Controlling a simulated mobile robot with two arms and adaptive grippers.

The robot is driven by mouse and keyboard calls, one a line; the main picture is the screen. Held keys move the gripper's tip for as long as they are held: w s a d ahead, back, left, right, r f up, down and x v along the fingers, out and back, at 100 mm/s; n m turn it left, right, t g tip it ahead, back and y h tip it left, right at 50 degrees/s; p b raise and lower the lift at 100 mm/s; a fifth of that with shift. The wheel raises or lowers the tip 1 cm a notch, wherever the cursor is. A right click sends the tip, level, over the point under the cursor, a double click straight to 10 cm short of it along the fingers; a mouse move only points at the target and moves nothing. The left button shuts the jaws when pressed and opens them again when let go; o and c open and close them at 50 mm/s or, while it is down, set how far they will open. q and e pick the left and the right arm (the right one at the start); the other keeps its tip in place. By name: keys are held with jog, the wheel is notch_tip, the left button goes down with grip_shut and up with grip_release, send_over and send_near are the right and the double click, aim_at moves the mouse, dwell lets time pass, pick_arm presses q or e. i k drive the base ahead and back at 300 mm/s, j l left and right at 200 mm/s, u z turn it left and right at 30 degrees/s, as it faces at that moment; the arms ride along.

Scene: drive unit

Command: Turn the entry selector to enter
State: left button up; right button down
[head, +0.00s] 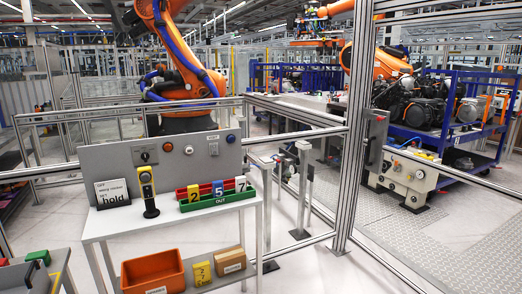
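A grey upright control panel (185,153) stands at the back of a small white table. A dark rotary switch on a plate (145,155), at the panel's left, looks like the entry selector. Its pointer direction and markings are too small to read. Neither of my grippers shows in the head view.
On the white table (105,222) stand a sign (112,193), a yellow handheld device (147,190) and a rack (215,201) with numbered yellow and white tags. An orange bin (153,273) is on the lower shelf. Fence posts (352,130) and orange robot arms (190,60) are behind.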

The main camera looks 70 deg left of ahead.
aim_at(145, 156)
jog(key=u, duration=3.05)
jog(key=i+l, duration=0.5)
jog(key=i+l+u, duration=0.1)
jog(key=i+l, duration=0.4)
jog(key=l, duration=0.15)
